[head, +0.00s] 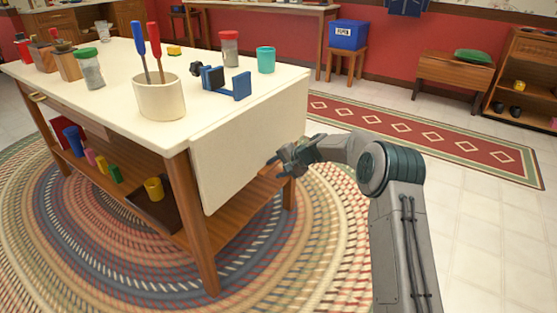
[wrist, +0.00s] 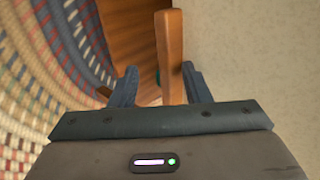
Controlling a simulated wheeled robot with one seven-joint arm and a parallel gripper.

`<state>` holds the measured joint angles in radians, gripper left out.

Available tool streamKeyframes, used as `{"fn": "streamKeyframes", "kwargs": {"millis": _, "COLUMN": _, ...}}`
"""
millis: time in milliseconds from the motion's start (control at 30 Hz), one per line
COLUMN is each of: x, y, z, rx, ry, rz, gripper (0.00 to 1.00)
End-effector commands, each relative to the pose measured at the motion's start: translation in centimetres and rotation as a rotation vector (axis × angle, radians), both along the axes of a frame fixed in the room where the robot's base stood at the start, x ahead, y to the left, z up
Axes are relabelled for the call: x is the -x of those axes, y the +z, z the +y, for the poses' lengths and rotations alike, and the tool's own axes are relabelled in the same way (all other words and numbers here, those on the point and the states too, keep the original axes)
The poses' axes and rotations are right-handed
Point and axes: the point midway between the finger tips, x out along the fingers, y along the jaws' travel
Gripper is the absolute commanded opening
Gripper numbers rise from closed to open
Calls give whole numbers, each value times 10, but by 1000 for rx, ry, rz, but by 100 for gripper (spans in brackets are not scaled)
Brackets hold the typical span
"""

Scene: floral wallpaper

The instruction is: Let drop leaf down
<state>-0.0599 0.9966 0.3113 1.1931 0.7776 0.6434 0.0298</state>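The drop leaf (head: 245,140) is a cream panel at the near right end of the cream-topped wooden table (head: 110,85). It hangs steeply down from the top's edge. My gripper (head: 278,160) is at the leaf's right side, low down, with its fingertips partly hidden. In the wrist view, my gripper's two blue-grey fingers (wrist: 160,84) stand apart. A narrow wooden bar (wrist: 170,50) lies between them, close to the right finger; I cannot tell whether they touch. A broad cream surface (wrist: 250,50), likely the leaf, fills the right side.
A white crock (head: 160,98) with screwdrivers, a blue clamp (head: 225,82), jars and a teal cup (head: 265,60) stand on the table. A lower shelf holds several items. A braided rug (head: 110,250) lies underneath. Tiled floor at the right is open.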

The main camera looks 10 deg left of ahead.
Motion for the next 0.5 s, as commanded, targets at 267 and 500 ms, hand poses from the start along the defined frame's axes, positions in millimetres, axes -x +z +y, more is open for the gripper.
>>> {"fn": "streamKeyframes", "kwargs": {"millis": 267, "x": 35, "y": 87, "z": -68, "rx": 7, "ry": -40, "rz": -51, "gripper": 36}}
{"fn": "streamKeyframes", "kwargs": {"millis": 500, "x": 55, "y": 117, "z": -89, "rx": 6, "ry": -35, "rz": -62, "gripper": 36}}
